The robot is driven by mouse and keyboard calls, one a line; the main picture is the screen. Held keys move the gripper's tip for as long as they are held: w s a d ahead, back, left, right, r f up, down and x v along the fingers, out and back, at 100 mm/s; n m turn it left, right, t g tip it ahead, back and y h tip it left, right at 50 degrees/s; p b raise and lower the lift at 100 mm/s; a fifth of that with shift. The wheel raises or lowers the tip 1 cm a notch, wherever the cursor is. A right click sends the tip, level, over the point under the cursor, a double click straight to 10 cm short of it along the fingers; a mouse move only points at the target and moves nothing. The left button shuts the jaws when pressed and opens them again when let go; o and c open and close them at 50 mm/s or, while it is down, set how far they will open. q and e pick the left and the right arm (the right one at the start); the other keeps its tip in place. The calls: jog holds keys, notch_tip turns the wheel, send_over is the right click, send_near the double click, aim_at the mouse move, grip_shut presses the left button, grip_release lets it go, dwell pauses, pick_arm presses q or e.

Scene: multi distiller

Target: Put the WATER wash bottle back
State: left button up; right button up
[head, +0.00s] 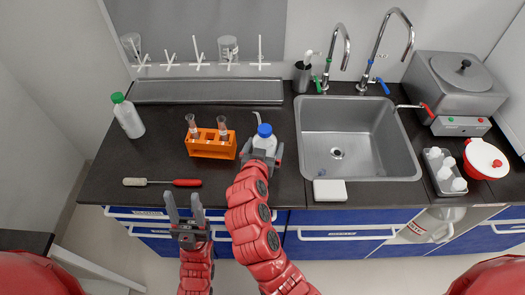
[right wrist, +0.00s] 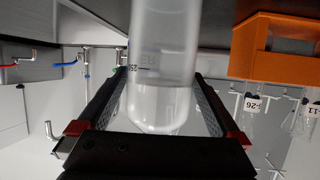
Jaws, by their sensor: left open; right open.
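A white wash bottle with a blue cap (head: 264,140) and a thin spout stands upright on the dark counter, just right of the orange rack. No WATER label is readable on it. My right gripper (head: 262,153) is open, with its fingers on either side of the bottle. In the right wrist view the translucent bottle (right wrist: 162,50), part filled and with volume marks, sits between the two fingers (right wrist: 163,88); contact is unclear. My left gripper (head: 184,200) is open and empty near the counter's front edge, below the red-handled brush.
An orange tube rack (head: 210,149) stands close left of the bottle. A green-capped bottle (head: 128,117) and the brush (head: 162,182) are farther left. The sink (head: 350,112) lies right, with a white block (head: 330,190) at its front. A grey tray (head: 207,91) lies behind.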

jog(key=b+v, duration=0.3)
jog(key=v, duration=0.9)
jog(key=shift+s+r, duration=0.1)
